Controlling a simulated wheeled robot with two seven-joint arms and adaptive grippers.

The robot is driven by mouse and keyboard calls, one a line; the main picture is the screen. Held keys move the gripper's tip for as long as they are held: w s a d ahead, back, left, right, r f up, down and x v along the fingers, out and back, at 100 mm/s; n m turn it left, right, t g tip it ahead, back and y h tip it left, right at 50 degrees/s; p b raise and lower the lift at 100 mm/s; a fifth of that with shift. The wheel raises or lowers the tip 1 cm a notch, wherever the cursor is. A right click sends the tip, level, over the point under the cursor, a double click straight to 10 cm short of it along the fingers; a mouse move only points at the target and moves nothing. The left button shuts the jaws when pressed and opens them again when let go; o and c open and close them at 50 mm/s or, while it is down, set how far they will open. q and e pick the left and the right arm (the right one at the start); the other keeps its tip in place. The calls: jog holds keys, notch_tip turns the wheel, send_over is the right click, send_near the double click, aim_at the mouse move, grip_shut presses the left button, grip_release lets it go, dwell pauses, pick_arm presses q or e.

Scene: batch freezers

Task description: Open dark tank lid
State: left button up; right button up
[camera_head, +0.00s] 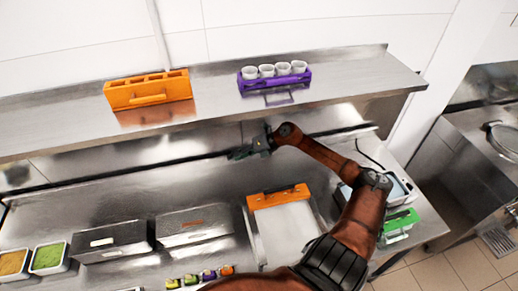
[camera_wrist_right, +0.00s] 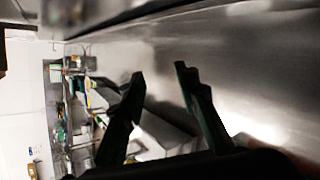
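Two steel tanks with closed lids stand on the lower counter. The left tank (camera_head: 110,241) has a pale mark on its front, and the right tank (camera_head: 196,228) has a brown mark on top. I cannot tell for sure which one is the dark tank. My right gripper (camera_head: 247,151) is above and behind the tanks, near the edge of the upper shelf, touching neither lid. In the right wrist view its two dark fingers (camera_wrist_right: 158,75) are apart with nothing between them. My left gripper is not in view.
An orange-edged white tray (camera_head: 278,195) lies right of the tanks. Food pans, one green (camera_head: 48,257), stand at the left. The upper shelf (camera_head: 215,88) overhangs the counter, with an orange rack (camera_head: 148,91) and a purple cup holder (camera_head: 275,82). The counter behind the tanks is clear.

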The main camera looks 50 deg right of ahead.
jog(key=s+d+f+m+t+h, duration=0.1)
jog(key=s+d+f+m+h, duration=0.1)
jog(key=d, duration=0.8)
jog(key=shift+s+d+m+t, duration=0.2)
jog(key=shift+d+m+t, duration=0.15)
jog(key=shift+m, duration=0.45)
jog(key=shift+d, duration=0.15)
